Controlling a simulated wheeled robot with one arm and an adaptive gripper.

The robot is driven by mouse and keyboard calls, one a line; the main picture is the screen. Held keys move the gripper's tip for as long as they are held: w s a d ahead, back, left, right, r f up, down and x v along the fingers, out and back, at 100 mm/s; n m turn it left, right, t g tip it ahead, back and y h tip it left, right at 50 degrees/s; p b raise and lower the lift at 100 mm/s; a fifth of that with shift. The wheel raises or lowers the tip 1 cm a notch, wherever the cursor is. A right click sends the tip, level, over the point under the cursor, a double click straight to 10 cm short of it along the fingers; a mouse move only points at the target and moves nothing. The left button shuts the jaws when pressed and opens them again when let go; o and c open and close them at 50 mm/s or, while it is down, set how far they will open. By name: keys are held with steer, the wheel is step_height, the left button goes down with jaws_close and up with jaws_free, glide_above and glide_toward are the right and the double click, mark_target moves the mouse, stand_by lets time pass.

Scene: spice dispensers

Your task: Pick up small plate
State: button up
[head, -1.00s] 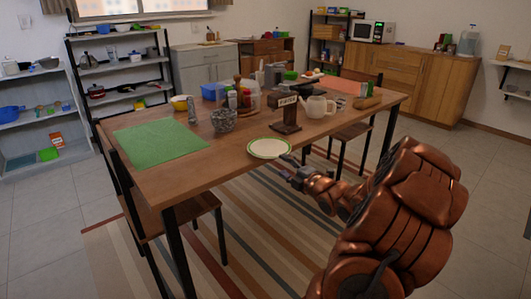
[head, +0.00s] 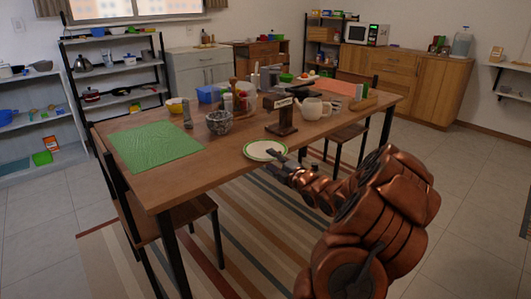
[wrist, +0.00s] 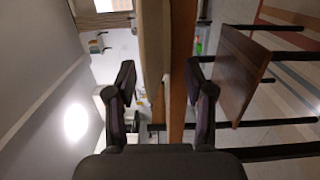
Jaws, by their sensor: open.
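The small plate (head: 262,149), white with a green rim, lies at the front edge of the wooden table (head: 205,180). My gripper (head: 277,158) is at the plate's near right rim in the head view, its fingers partly overlapping the rim there. In the wrist view, my gripper (wrist: 161,78) is open, with a finger on each side of the picture. Whether the fingers touch the plate cannot be told.
A green mat (head: 155,145) lies on the left. Chairs stand at the near left (head: 185,218) and right (head: 347,132).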

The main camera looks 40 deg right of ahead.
steer(key=shift+w+d, duration=0.1)
steer(key=shift+w, duration=0.7)
jaws_close()
